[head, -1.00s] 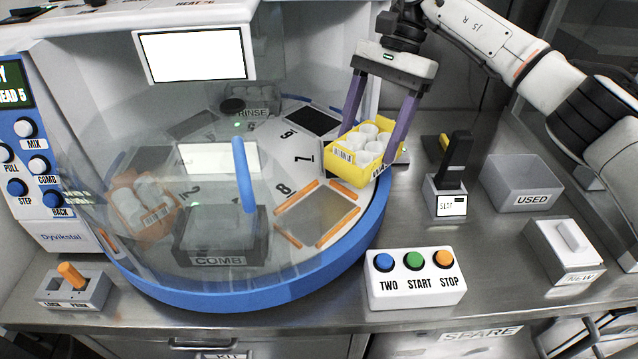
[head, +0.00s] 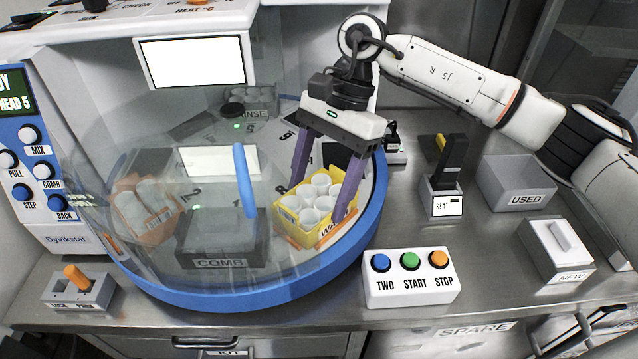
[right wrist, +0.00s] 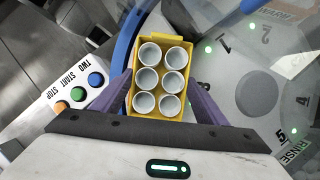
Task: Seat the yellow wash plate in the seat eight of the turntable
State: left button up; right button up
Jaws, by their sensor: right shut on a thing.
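The yellow wash plate (head: 333,233) holds several white cups and sits at the front right of the turntable (head: 372,205). It also shows in the right wrist view (right wrist: 150,117). My right gripper (head: 315,205) is shut on the plate, with one purple finger on each side. The plate is over the orange-marked seat (head: 291,241), whose number was 8 in the earlier view and is now covered. I cannot tell whether the plate touches the seat or hangs just above it. My left gripper is not in view.
A clear cover with a blue handle (head: 244,178) spans the turntable's left part. An orange plate (head: 145,208) and the COMB block (head: 222,240) are behind it. The button box (head: 411,277), a scanner stand (head: 442,190) and the USED bin (head: 518,184) stand to the right.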

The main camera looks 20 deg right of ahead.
jog(key=shift+f, duration=0.1)
jog(key=o, duration=1.1)
jog(key=b+v, duration=0.1)
jog(key=v, duration=1.1)
